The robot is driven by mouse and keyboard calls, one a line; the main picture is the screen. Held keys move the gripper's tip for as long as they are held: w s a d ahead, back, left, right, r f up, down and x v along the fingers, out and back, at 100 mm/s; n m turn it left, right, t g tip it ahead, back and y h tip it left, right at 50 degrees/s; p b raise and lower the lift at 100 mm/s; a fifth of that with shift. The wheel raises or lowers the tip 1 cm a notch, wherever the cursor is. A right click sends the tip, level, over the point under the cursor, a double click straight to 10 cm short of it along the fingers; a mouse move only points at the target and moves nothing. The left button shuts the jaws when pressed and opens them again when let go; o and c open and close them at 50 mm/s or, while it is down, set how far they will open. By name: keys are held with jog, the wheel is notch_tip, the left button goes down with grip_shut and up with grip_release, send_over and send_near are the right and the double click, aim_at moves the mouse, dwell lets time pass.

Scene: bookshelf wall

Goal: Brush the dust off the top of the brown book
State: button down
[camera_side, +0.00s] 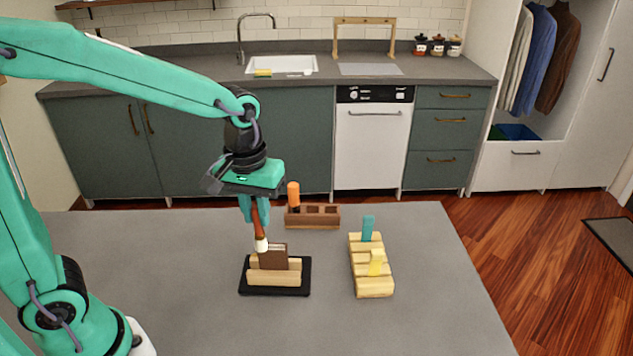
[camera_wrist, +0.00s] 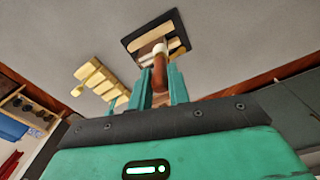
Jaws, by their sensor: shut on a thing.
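My gripper (camera_side: 255,212) is shut on a brush (camera_side: 259,222) with a red-brown handle and a pale tip pointing down. In the wrist view the brush (camera_wrist: 159,74) stands between the two green fingers of my gripper (camera_wrist: 161,84). The brown book (camera_side: 274,257) stands upright between pale wooden blocks on a black base (camera_side: 304,288). The pale tip is at the book's upper left edge in the side view; I cannot tell whether it touches. In the wrist view the tip largely covers the book. No dust can be made out.
A wooden rack (camera_side: 371,283) with a teal piece (camera_side: 368,228) and a yellow piece (camera_side: 376,262) stands right of the book. Behind is a brown holder (camera_side: 326,218) with an orange-handled thing (camera_side: 293,195). The front and right of the grey table (camera_side: 440,300) are clear.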

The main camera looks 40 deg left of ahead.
jog(key=shift+w+d+r, duration=0.1)
jog(key=shift+w+d, duration=1.35)
jog(key=shift+d, duration=0.25)
jog(key=shift+a, duration=0.1)
jog(key=shift+s+a, duration=0.7)
jog(key=shift+a, duration=0.2)
jog(key=shift+s+a, duration=0.65)
jog(key=shift+a, duration=0.25)
jog(key=shift+w, duration=0.1)
jog(key=shift+w+d, duration=1.45)
jog(key=shift+d, duration=0.3)
jog(key=shift+r, duration=0.1)
jog(key=shift+r, duration=2.9)
jog(key=shift+r, duration=0.1)
jog(key=shift+r, duration=1.4)
